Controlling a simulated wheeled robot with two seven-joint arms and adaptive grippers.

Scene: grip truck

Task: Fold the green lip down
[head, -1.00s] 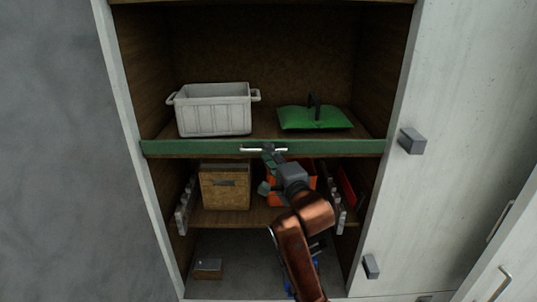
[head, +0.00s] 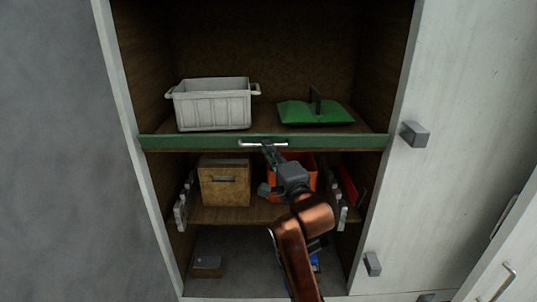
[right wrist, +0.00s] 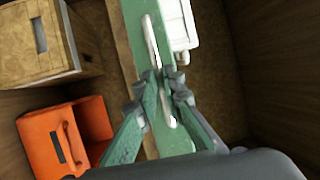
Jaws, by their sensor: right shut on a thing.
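The green lip (head: 200,142) runs along the front edge of the upper shelf, and it also shows in the right wrist view (right wrist: 137,18). A pale bar handle (head: 249,143) is fixed to its front face. My right gripper (head: 268,148) reaches up from below and is shut on the handle near its middle. In the right wrist view its fingers (right wrist: 163,82) close around the bar (right wrist: 151,42). The fingers hide part of the handle. My left gripper is not in view.
On the upper shelf, a white bin (head: 213,108) stands left and a green bag (head: 316,114) lies right, close behind the lip. Below are a wooden box (head: 224,185) and an orange bin (head: 308,168). A cabinet door with a grey knob (head: 414,134) stands at right.

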